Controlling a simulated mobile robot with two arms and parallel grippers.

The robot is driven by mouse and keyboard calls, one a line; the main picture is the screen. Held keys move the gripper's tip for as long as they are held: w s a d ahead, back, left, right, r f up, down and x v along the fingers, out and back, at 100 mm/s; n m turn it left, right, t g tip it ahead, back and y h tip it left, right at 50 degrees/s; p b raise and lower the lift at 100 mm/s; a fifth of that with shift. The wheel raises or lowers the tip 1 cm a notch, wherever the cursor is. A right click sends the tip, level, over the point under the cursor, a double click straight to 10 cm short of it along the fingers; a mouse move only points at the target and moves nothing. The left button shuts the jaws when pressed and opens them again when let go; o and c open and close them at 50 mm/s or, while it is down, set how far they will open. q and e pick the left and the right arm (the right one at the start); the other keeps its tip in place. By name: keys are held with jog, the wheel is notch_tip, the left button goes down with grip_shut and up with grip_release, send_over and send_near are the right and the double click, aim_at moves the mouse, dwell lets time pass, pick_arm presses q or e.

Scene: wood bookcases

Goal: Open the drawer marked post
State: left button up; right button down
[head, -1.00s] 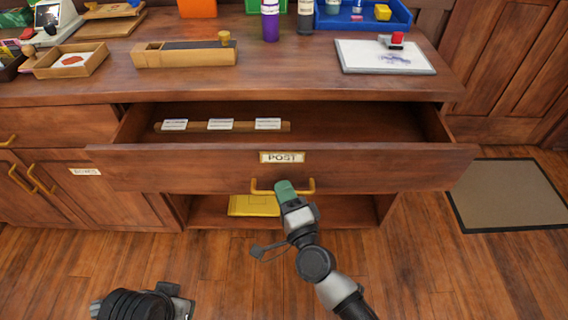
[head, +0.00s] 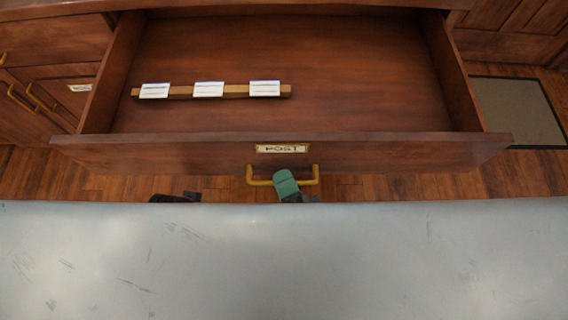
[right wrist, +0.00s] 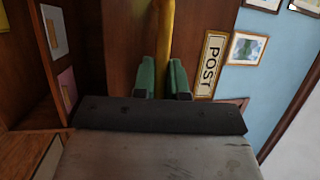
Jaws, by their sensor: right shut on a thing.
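The drawer marked post (head: 190,157) stands far open, with its bare floor showing. Its POST label (head: 282,148) is on the front, above the brass handle (head: 250,179). My right gripper (head: 286,182) is at the handle bar. In the right wrist view its green fingers (right wrist: 163,78) are on either side of the handle (right wrist: 166,35), shut on it. The POST label (right wrist: 209,63) shows beside them. A dark part of my left gripper (head: 175,197) shows left of the handle; its fingers are hidden.
Inside the drawer lies a wooden strip (head: 182,91) with three white cards. Cabinet doors with brass handles (head: 20,98) stand at the left. A mat (head: 518,112) lies on the wooden floor at the right. The lower part of the head view is blocked.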

jog(key=shift+s, duration=0.1)
jog(key=c, duration=1.2)
grip_release()
pick_arm(q)
jog(key=shift+s+r, duration=0.25)
jog(key=shift+r, duration=0.1)
pick_arm(e)
jog(key=v, duration=1)
jog(key=shift+s+d, duration=0.2)
jog(key=shift+s, duration=0.15)
pick_arm(q)
jog(key=shift+w+r, duration=0.1)
jog(key=shift+w, duration=0.05)
pick_arm(e)
jog(key=shift+f, duration=0.15)
